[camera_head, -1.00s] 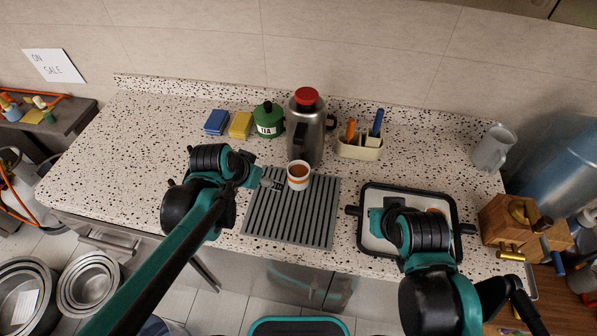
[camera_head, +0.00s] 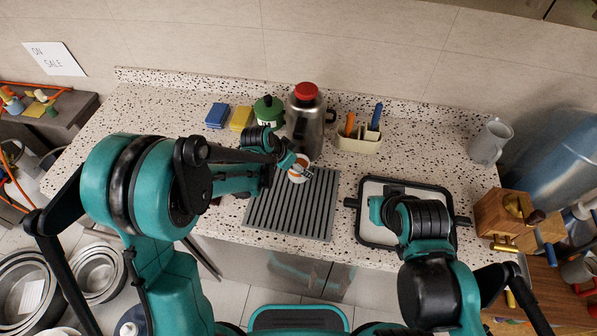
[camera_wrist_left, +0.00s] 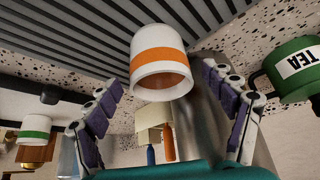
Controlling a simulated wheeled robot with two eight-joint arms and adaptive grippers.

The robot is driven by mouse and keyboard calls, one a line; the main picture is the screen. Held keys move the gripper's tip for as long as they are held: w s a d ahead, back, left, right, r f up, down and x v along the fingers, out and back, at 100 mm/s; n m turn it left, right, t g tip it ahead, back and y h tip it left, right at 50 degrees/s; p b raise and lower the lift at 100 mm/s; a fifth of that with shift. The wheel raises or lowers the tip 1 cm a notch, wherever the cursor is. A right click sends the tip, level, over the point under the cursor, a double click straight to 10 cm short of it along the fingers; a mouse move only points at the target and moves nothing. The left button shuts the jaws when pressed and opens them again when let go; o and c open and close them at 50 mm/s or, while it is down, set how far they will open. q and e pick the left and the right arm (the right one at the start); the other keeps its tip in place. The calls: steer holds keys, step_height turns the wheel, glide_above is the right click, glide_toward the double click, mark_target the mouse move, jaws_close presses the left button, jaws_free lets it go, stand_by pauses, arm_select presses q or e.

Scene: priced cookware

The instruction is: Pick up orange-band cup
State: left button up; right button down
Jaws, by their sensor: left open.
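The orange-band cup (camera_head: 297,177), white with an orange stripe, stands on the grey ribbed mat (camera_head: 290,215) near its back edge. In the left wrist view the cup (camera_wrist_left: 160,58) appears upside down, centred ahead of and between the spread fingers. My left gripper (camera_head: 300,167) is at the cup and partly covers it in the head view. In the left wrist view the gripper (camera_wrist_left: 165,112) is open, with no visible finger contact on the cup. My right arm is over the black-rimmed tray (camera_head: 373,183); its fingers cannot be made out.
A steel flask with red lid (camera_head: 305,115) stands close behind the cup. A green tea pot (camera_head: 268,110), yellow sponge (camera_head: 241,118) and blue sponge (camera_head: 217,115) are back left. A utensil holder (camera_head: 358,140) and grey pitcher (camera_head: 490,143) are right. A green-band cup (camera_wrist_left: 35,130) shows in the wrist view.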

arm_select(q)
steer(key=shift+x, duration=1.25)
steer(key=shift+r, duration=0.1)
steer(key=c, duration=1.7)
steer(key=shift+r, duration=0.1)
